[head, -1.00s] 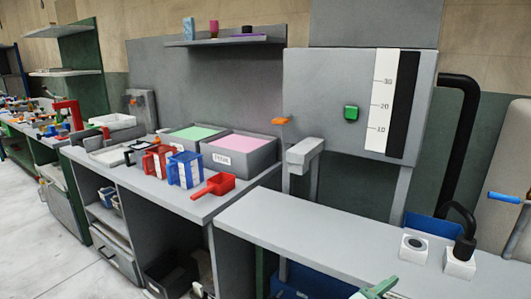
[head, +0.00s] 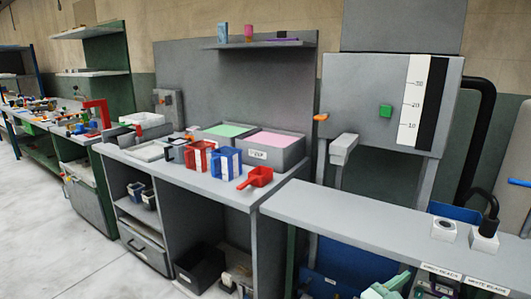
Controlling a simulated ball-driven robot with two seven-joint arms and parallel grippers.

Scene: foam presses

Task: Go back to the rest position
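Pale green angular parts show at the bottom edge, in front of the right bench (head: 345,225).
A grey press (head: 378,105) with a green button (head: 385,111) stands behind the benches. The left bench holds a red scoop (head: 257,178), a red holder (head: 197,157), a blue holder (head: 225,163) and a pink-filled tray (head: 272,157). Floor (head: 60,225) is clear at left.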

